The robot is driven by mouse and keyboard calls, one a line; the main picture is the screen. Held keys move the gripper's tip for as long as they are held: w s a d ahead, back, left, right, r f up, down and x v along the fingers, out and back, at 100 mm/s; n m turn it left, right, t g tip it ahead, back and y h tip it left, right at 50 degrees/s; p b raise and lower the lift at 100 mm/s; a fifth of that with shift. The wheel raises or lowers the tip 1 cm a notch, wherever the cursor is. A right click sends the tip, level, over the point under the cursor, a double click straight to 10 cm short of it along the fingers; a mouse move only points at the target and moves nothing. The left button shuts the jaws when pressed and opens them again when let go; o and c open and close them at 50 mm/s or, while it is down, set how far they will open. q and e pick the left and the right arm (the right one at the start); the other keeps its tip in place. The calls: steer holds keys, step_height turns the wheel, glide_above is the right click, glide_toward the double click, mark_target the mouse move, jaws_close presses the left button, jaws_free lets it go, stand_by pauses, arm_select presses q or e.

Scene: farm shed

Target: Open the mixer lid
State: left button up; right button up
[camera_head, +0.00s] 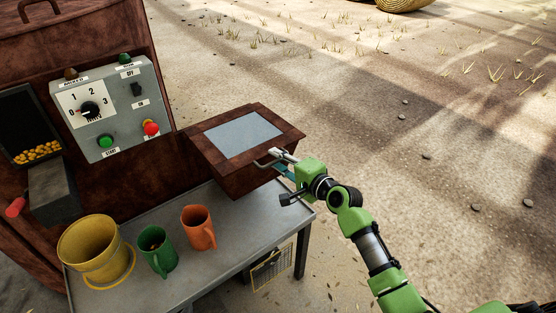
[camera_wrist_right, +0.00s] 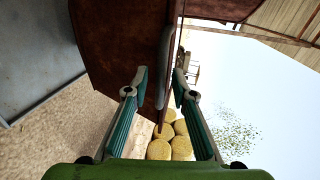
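The mixer's brown box sticks out at the right of the machine, with a lid (camera_head: 283,127) that has a pale grey panel and looks closed. A metal bar handle (camera_head: 266,162) is at its front edge. My right gripper (camera_head: 283,160) is at that handle. In the right wrist view its two fingers (camera_wrist_right: 160,85) are spread, with the handle (camera_wrist_right: 164,70) standing between them. There is a gap on each side, so the gripper is open around it. My left gripper is not in view.
A grey table (camera_head: 206,259) stands below the box. It holds a yellow bucket (camera_head: 88,246), a green mug (camera_head: 155,246) and an orange mug (camera_head: 198,229). A control panel (camera_head: 120,115) with knobs and buttons is on the machine. The ground at the right is mostly clear.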

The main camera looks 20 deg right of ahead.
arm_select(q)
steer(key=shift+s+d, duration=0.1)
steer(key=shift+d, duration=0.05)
arm_select(e)
jaws_close()
